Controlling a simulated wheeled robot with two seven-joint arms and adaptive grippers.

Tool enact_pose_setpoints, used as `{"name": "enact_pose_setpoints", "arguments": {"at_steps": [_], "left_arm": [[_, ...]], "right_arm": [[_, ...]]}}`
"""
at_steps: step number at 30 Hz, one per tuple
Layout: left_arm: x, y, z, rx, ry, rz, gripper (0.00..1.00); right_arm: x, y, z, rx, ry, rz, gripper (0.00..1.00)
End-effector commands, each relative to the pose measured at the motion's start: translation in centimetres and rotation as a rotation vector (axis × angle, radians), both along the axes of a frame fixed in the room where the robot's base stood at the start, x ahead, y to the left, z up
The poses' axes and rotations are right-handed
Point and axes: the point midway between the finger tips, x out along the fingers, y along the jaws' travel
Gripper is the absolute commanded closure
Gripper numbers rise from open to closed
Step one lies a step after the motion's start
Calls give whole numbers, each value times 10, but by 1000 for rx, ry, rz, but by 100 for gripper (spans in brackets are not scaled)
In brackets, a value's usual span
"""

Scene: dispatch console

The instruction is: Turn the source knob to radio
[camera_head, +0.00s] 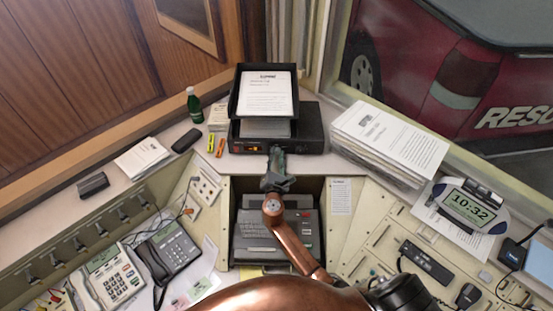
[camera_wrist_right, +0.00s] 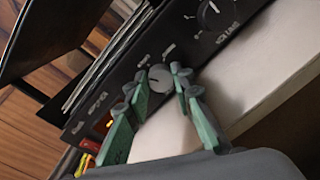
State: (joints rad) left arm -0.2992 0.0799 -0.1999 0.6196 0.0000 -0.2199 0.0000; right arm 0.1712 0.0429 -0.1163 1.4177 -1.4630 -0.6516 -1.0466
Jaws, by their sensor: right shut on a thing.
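The source knob (camera_wrist_right: 160,78) is a small grey round knob on the front of a black unit in the right wrist view. Small printed labels sit around it, too blurred to read with certainty, and so is its exact setting. My right gripper (camera_wrist_right: 165,84), with green fingers, is shut on this knob, one finger on each side. In the head view my right gripper (camera_head: 276,156) reaches the front of the black unit (camera_head: 308,136) and hides the knob. My left gripper is not in view.
A larger volume knob (camera_wrist_right: 212,14) sits beside the source knob. A black paper tray (camera_head: 238,100) stands on the unit. A green bottle (camera_head: 193,104) is to the left, and a paper stack (camera_head: 390,140) to the right. Telephones (camera_head: 172,250) stand at lower left.

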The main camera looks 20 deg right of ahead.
Motion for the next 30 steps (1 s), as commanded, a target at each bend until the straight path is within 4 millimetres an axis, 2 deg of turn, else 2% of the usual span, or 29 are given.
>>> {"name": "enact_pose_setpoints", "arguments": {"at_steps": [3, 15, 30], "left_arm": [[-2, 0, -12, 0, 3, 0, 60], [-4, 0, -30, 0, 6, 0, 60], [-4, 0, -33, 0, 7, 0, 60]], "right_arm": [[0, 1, -3, 95, -47, 2, 100], [0, 0, -1, 320, -155, 1, 100], [0, -1, 1, 384, -186, 2, 100]]}}
